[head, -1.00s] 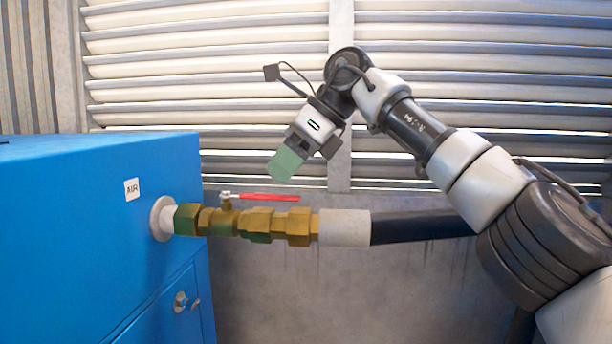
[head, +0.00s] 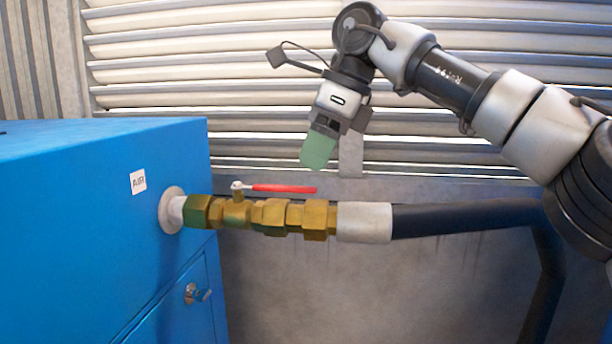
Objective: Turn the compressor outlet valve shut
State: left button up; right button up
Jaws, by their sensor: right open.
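The compressor outlet valve (head: 238,212) is a brass fitting on the pipe from the blue compressor (head: 90,230). Its red lever (head: 285,189) lies along the pipe, pointing right, away from the compressor. My right gripper (head: 317,155) hangs above the lever's free end, pointing down, with green fingertips. It is open and apart from the lever, a little above it. From this side the fingers overlap, so the gap between them is hidden. My left gripper is not in view.
A pale collar (head: 364,222) joins the brass fittings to a black hose (head: 465,217) that bends down at the right. A louvred wall (head: 210,70) stands behind. A panel latch (head: 192,293) sticks out below the pipe. Space in front of the pipe is clear.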

aim_at(300, 187)
jog(key=x, duration=0.3)
jog(key=shift+w+a+f+p, duration=0.1)
jog(key=shift+a+f+p, duration=0.15)
jog(key=shift+p, duration=0.05)
jog(key=shift+f, duration=0.25)
jog(key=shift+c, duration=0.4)
jog(key=shift+a, duration=0.1)
grip_shut()
